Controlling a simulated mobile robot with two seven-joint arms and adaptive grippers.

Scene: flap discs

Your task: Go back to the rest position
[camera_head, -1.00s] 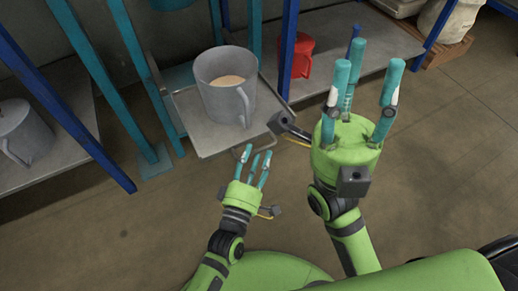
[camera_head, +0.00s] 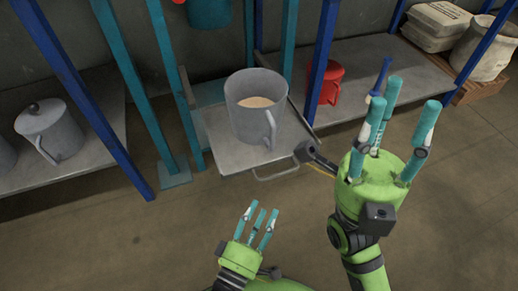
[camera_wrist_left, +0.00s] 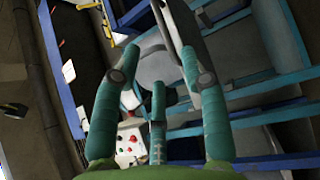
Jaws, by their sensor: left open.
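My left gripper (camera_head: 260,222) is open and empty, low in the middle of the head view, in front of the shelf. Its three teal fingers are spread, and they also show in the left wrist view (camera_wrist_left: 160,70) with nothing between them that I can see held. My right gripper (camera_head: 395,105) is larger in the head view, to the right of the left one. Its three teal fingers point up, apart and empty. Both grippers appear clear of the shelves.
A grey mug (camera_head: 256,105) with pale contents stands on a metal tray (camera_head: 218,140) ahead. A lidded grey pot (camera_head: 50,132) is on the left shelf. A red mug (camera_head: 328,82) sits on the right shelf (camera_head: 375,65). Blue posts (camera_head: 322,50) rise between. Open floor lies nearer.

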